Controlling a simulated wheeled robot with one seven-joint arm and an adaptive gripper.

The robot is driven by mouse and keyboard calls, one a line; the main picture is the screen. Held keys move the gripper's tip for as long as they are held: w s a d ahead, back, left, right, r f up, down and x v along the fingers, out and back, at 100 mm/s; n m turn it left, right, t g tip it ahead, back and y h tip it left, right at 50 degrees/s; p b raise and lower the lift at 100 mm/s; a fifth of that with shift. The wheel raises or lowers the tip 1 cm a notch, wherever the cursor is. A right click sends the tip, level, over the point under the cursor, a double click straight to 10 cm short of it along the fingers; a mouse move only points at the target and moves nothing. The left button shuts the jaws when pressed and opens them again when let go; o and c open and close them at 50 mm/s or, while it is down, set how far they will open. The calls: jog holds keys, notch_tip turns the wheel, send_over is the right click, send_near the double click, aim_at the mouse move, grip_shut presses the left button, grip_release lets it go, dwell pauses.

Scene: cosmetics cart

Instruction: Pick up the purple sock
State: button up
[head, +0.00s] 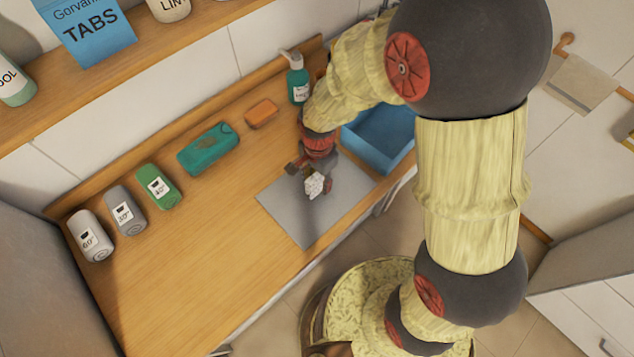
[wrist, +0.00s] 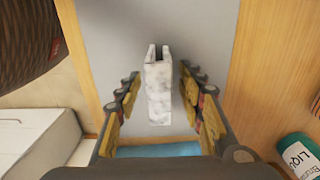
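I see no purple sock in either view. A white, grey-mottled object with a notched end (wrist: 158,92) lies or stands on the grey mat (wrist: 105,40); I cannot tell what it is. It also shows in the head view (head: 315,187) on the mat (head: 285,212). My gripper (wrist: 160,100) is open, with a finger on each side of this object and a visible gap to both. In the head view my gripper (head: 312,172) is over the mat, partly covering the object.
A blue bin (head: 358,149) stands right of the mat, partly behind my arm. A green pump bottle (head: 298,85), an orange bar (head: 261,114), a teal pack (head: 208,149) and several bottles (head: 158,187) line the back. The wooden counter's front left (head: 190,270) is clear.

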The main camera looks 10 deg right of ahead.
jog(key=shift+f, duration=0.95)
grip_shut()
